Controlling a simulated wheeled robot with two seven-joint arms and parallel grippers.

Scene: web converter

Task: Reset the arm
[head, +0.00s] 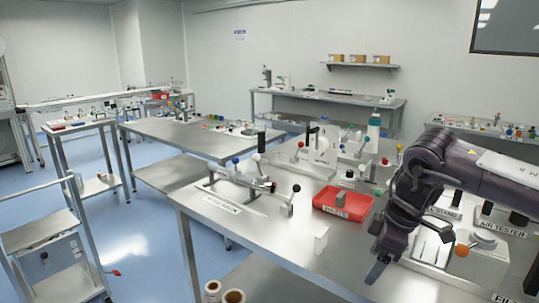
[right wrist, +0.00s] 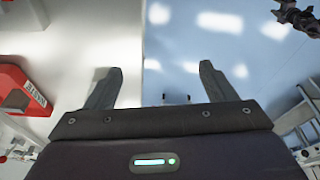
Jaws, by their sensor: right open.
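My right arm comes in from the right in the head view, and its gripper (head: 377,270) points down over the front right of the metal table (head: 290,240). In the right wrist view the gripper (right wrist: 158,88) has its two dark fingers spread apart with nothing between them. The table's edge and the blue floor show beneath it. My left gripper does not show in the head view.
A lever fixture (head: 245,180) lies farther left. A labelled air tester (head: 480,240) is close on the right. Blue floor (head: 140,235) is open at left.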

